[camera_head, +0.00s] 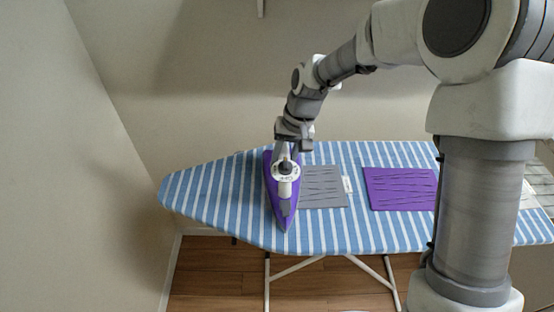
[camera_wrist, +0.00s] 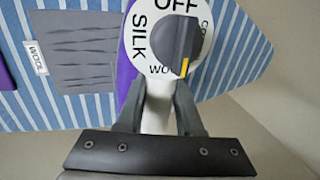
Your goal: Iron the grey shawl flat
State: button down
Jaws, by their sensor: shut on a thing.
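The grey shawl (camera_head: 325,188) lies on the striped ironing board, with dark crease lines across it. It also shows in the wrist view (camera_wrist: 80,40), with a small label (camera_wrist: 36,58) at its edge that seems to read WOOL. The purple-and-white iron (camera_head: 284,205) rests on the board just left of the shawl, close against or slightly over its edge. My gripper (camera_head: 287,150) is shut on the iron's white handle (camera_wrist: 157,115). The iron's dial (camera_wrist: 178,40) shows OFF, SILK and a partly hidden WO marking; the knob's yellow mark points near WO.
A purple creased cloth (camera_head: 400,189) lies to the right of the shawl on the blue-and-white ironing board (camera_head: 215,195). The board's left, tapered end is clear. Walls stand behind and at left. My arm spans the upper right.

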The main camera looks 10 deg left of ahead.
jog(key=shift+w+d, duration=0.2)
jog(key=shift+d, duration=0.35)
jog(key=shift+d, duration=0.1)
jog(key=shift+w+d, duration=0.2)
jog(key=shift+d, duration=0.55)
jog(key=shift+w+d, duration=0.2)
jog(key=shift+d, duration=0.55)
jog(key=shift+d, duration=0.1)
jog(key=shift+w+d, duration=0.25)
jog(key=shift+d, duration=0.55)
jog(key=shift+w+d, duration=0.2)
jog(key=shift+d, duration=0.55)
jog(key=shift+d, duration=0.15)
jog(key=shift+w+d+p, duration=0.2)
jog(key=shift+w+d, duration=0.05)
jog(key=shift+d, duration=0.45)
jog(key=shift+w+d+p, duration=0.15)
jog(key=shift+w+d, duration=0.05)
jog(key=shift+d, duration=0.5)
jog(key=shift+d, duration=0.15)
jog(key=shift+w+d, duration=0.25)
jog(key=shift+d, duration=0.5)
jog(key=shift+w+d, duration=0.2)
jog(key=shift+d, duration=0.5)
